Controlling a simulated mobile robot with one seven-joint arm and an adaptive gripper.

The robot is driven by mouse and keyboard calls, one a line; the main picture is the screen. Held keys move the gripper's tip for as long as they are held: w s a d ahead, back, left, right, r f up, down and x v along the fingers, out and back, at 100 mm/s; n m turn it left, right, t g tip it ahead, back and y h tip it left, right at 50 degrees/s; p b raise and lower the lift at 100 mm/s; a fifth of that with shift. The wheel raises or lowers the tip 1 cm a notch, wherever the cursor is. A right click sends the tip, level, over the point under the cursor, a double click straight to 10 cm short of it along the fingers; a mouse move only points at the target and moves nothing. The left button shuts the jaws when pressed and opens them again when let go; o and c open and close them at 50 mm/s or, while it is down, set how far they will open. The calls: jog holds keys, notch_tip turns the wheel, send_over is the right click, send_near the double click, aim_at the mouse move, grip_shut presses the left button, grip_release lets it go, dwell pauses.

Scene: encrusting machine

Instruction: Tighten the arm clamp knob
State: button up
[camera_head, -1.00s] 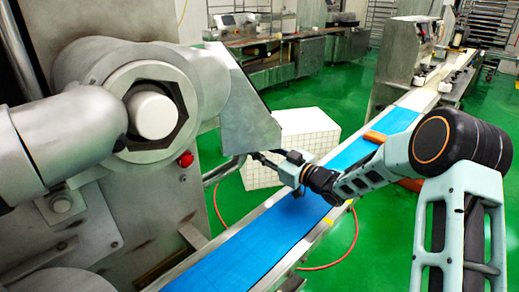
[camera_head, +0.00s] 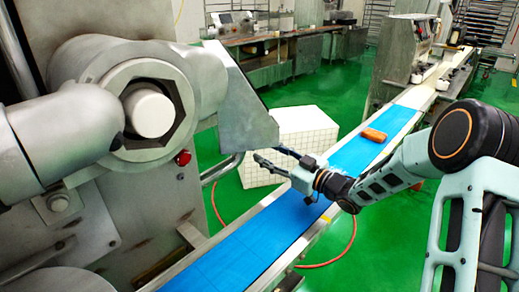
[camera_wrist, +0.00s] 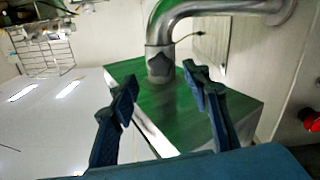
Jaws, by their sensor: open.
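My gripper (camera_wrist: 159,76) is open and empty, with one dark finger on each side of the knob in the picture. The knob appears beyond the fingertips, with no contact visible. In the head view my gripper (camera_head: 269,154) points left toward the machine, beside the slanted metal plate (camera_head: 243,108). I cannot make out the knob in that view.
A blue conveyor belt (camera_head: 235,246) runs below my gripper, with an orange-brown item (camera_head: 374,135) on it. A white tiled block (camera_head: 305,122) stands behind. The large machine (camera_head: 110,215) fills the left and carries a red button (camera_head: 183,157).

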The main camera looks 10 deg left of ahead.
jog(key=v, duration=0.7)
jog(key=shift+a, duration=0.1)
